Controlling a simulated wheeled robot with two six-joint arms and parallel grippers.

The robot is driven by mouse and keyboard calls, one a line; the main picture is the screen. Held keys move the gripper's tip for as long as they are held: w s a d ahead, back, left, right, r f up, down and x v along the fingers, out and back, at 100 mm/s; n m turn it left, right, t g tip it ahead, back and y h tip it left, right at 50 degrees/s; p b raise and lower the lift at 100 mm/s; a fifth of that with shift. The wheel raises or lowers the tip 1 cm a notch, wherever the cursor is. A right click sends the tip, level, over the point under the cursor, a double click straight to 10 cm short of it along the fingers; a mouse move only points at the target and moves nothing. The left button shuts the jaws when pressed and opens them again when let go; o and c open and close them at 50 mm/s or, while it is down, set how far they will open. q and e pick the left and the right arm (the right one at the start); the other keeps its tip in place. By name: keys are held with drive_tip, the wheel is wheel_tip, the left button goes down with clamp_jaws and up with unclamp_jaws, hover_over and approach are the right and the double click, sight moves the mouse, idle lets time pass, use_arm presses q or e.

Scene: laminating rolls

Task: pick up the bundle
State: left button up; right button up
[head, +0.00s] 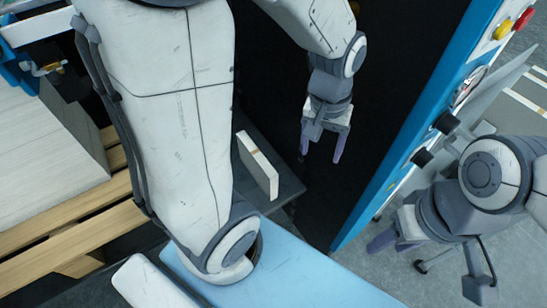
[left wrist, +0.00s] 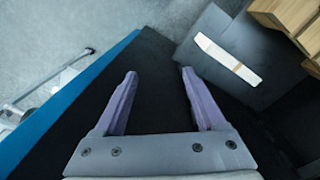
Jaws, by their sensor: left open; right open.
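The bundle (head: 258,165) is a thin white block with a brown band around its middle. It rests on a dark grey plate (head: 283,190) beside my column and also shows in the left wrist view (left wrist: 227,59), at the upper right. My left gripper (head: 321,149) is open and empty, pointing down, to the right of the bundle and apart from it. In the left wrist view its two purple fingers (left wrist: 158,73) are spread, with the bundle outside them to the right. My right gripper (head: 389,241) is open and empty at the lower right, far from the bundle.
A large pale stack (head: 45,150) sits on a wooden pallet (head: 75,235) at the left. A tall blue and black machine panel (head: 420,110) with buttons and knobs stands to the right of my left gripper. Grey floor (head: 350,262) shows at the lower right.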

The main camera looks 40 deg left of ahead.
use_arm(q)
drive_tip(key=w+a+f+n+b, duration=0.4)
drive_tip(key=a+f+n+b, duration=0.2)
drive_tip(key=a+f, duration=0.55)
drive_tip(key=n, duration=0.5)
hover_over(257, 154)
wheel_tip(257, 154, down, 4)
drive_tip(key=shift+d+f+b, duration=0.1)
drive_tip(key=shift+f+b, duration=0.15)
drive_tip(key=shift+b, duration=0.2)
wheel_tip(257, 154, down, 4)
drive_tip(key=shift+r+b, duration=0.1)
drive_tip(key=shift+b, duration=0.5)
drive_tip(key=f, duration=0.2)
drive_tip(key=f+b, duration=0.1)
drive_tip(key=f, duration=0.1)
drive_tip(key=a+f+b, duration=0.1)
drive_tip(key=f, duration=0.1)
drive_tip(key=shift+w+f, duration=0.15)
drive_tip(key=shift+f, duration=0.05)
clamp_jaws()
use_arm(e)
wheel_tip(257, 154, down, 13)
use_arm(q)
drive_tip(key=shift+r, duration=0.1)
